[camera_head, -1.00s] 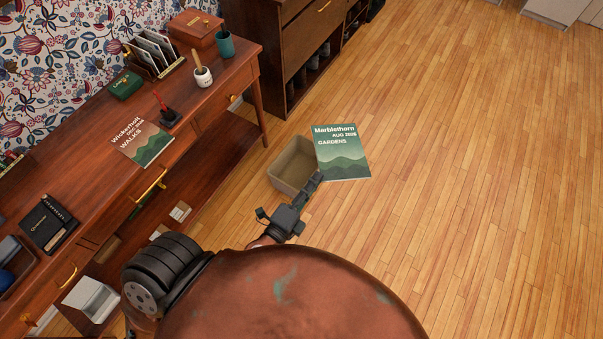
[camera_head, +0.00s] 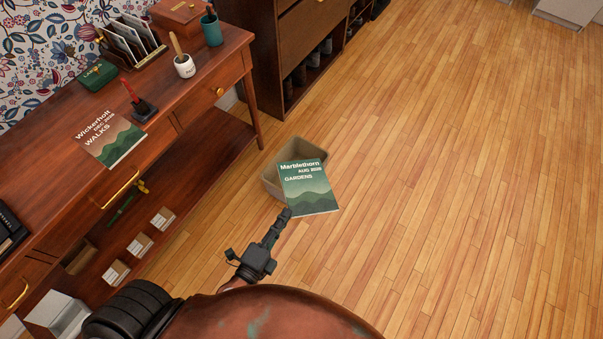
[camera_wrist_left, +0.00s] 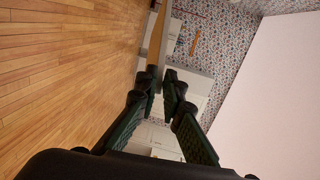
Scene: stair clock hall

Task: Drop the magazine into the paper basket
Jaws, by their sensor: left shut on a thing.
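The green magazine titled Marblethorn (camera_head: 308,188) is held out over the floor, cover facing my head camera. My left gripper (camera_head: 286,214) is shut on its near edge. In the left wrist view the two fingers (camera_wrist_left: 160,82) close on a thin strip seen edge-on. The tan paper basket (camera_head: 270,180) stands on the floor beside the desk. The magazine overlaps the basket's right part in the head view and hides much of its opening; the exact height between them is hard to tell. My right gripper is not in view.
A wooden desk (camera_head: 225,75) stands at the left, with another magazine, Wickerholt (camera_head: 108,138), a mug, a pot and a letter rack on top. Small boxes sit on its lower shelf. A dark cabinet (camera_head: 300,50) stands behind the basket. The wooden floor at right is clear.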

